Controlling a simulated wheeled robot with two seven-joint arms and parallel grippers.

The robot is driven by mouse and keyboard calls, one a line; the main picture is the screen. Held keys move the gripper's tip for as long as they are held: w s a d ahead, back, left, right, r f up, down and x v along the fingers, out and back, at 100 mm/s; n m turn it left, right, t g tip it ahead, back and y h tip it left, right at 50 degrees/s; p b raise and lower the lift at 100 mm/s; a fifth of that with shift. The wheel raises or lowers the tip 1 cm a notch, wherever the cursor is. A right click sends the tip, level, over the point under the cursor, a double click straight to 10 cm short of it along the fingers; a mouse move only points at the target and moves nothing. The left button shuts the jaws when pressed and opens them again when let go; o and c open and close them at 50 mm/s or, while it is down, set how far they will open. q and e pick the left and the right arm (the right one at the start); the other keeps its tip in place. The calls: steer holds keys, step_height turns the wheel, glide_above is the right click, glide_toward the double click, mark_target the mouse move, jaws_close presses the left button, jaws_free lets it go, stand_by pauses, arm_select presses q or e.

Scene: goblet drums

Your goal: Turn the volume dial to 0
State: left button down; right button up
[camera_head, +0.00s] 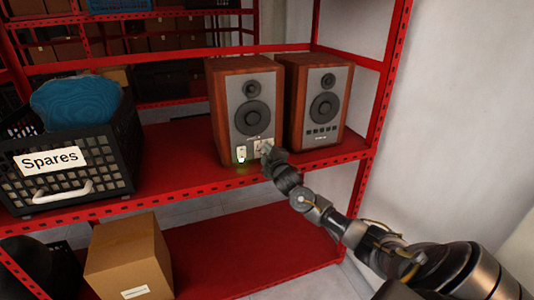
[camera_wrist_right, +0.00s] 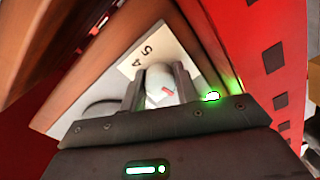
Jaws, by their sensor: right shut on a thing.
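The left wooden speaker (camera_head: 222,110) stands on the red shelf, with a grey front panel and a small white control plate (camera_head: 258,145) low on it. My right gripper (camera_head: 267,150) reaches this plate from the lower right and covers most of it. In the right wrist view, the pale round volume dial (camera_wrist_right: 154,86) with a red mark sits between the two fingers of my right gripper (camera_wrist_right: 159,78), which are shut on it. The digits 4 and 5 show on the plate (camera_wrist_right: 141,60) beside the dial. The other digits are hidden. My left gripper is out of view.
A second speaker (camera_head: 299,108) stands close on the right. A green light (camera_head: 241,158) glows below a small white switch on the left speaker. A black "Spares" crate (camera_head: 105,165) is at the left, and a cardboard box (camera_head: 130,258) sits below. A red post (camera_head: 385,100) bounds the right side.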

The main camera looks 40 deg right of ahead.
steer(key=o, duration=1)
steer(key=shift+c, duration=0.2)
steer(key=shift+s+a+f, duration=0.1)
steer(key=shift+s+a, duration=0.1)
steer(key=shift+s, duration=0.3)
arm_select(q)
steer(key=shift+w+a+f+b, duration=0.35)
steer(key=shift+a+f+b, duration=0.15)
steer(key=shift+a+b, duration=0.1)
arm_select(e)
steer(key=v, duration=0.9)
steer(key=shift+s, duration=0.35)
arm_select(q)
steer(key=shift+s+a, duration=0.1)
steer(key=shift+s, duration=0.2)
